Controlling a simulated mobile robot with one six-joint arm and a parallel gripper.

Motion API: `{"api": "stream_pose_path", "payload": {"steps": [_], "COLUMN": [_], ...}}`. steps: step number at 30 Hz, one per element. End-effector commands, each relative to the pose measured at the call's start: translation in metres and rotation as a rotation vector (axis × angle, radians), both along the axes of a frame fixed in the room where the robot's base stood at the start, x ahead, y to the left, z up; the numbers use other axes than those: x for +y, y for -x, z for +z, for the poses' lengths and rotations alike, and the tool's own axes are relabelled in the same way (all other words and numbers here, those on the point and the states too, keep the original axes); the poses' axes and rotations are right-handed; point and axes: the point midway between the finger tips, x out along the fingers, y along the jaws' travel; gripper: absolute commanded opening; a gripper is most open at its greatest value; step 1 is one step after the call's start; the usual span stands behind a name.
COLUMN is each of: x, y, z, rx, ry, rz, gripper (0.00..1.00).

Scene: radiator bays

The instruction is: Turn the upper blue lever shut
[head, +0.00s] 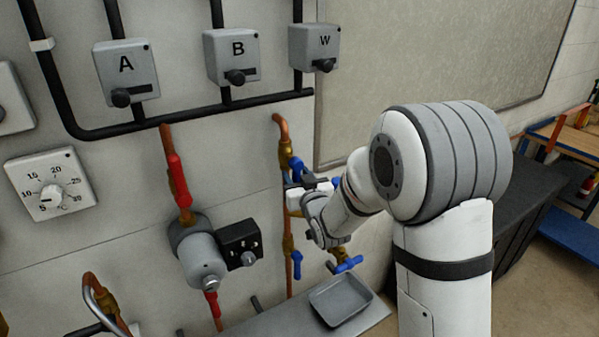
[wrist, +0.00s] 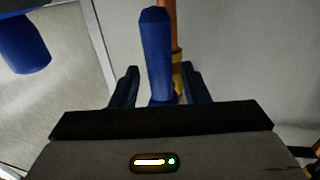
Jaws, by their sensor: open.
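The upper blue lever (head: 296,164) sits on a brass valve (head: 285,152) on the right-hand copper pipe in the head view. It slants down and right there, close to the pipe's line. My gripper (head: 302,183) is right at this lever and partly hides the pipe below it. In the wrist view a blue lever (wrist: 156,55) stands upright between the two dark fingers of my gripper (wrist: 160,88). The fingers are open, with a gap on each side of it. The copper pipe and brass fitting (wrist: 178,72) show just behind.
A lower blue lever (head: 297,264) hangs on the same pipe. A blue tap handle (head: 348,263) is above a grey tray (head: 341,300). A pump (head: 201,262) with a black box (head: 241,244) is to the left. Another blue part (wrist: 25,45) shows in the wrist view.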

Motion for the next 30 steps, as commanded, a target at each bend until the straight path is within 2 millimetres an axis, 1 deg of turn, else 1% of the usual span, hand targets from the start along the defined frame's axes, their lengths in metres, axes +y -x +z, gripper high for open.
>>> {"api": "stream_pose_path", "payload": {"steps": [4,11,26,30], "x": [0.0028,0.0031,0.0034,0.0033], "y": [-0.0058,-0.0060,-0.0056,-0.0057], "z": [-0.0001,-0.0005,-0.0005,-0.0005], "rx": [0.001,0.001,0.001,0.001], "ry": [0.000,0.000,0.000,0.000], "rz": [0.000,0.000,0.001,0.001], "gripper": [0.41,0.41,0.01,0.00]}}
